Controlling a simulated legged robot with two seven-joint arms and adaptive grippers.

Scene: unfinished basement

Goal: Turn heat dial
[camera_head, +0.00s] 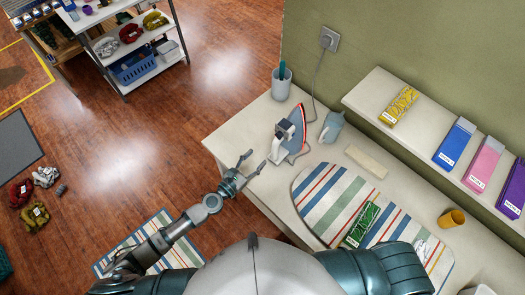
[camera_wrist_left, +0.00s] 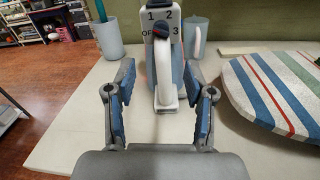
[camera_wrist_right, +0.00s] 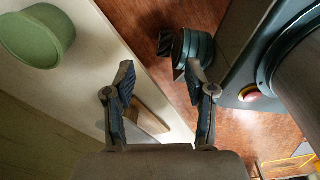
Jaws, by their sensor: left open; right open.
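The iron (camera_head: 291,133) stands upright near the left corner of the white table. The left wrist view shows the iron (camera_wrist_left: 165,75) straight ahead. Its heat dial (camera_wrist_left: 161,27) is a dark knob with some red, ringed by OFF, 1, 2 and 3; its exact setting is too small to tell. My left gripper (camera_head: 254,161) is open at the table edge, just short of the iron. Its open fingers also show in the left wrist view (camera_wrist_left: 158,72), either side of the handle, apart from the dial. My right gripper (camera_wrist_right: 160,67) is open and empty, far from the iron.
A striped ironing board (camera_head: 318,200) lies right of the iron, with a green package (camera_head: 360,225) on it. A cup (camera_head: 281,84) and a blue-grey jug (camera_head: 331,127) stand near the iron. A cord runs to the wall socket (camera_head: 329,39). A shelf (camera_head: 360,92) holds several boxes.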

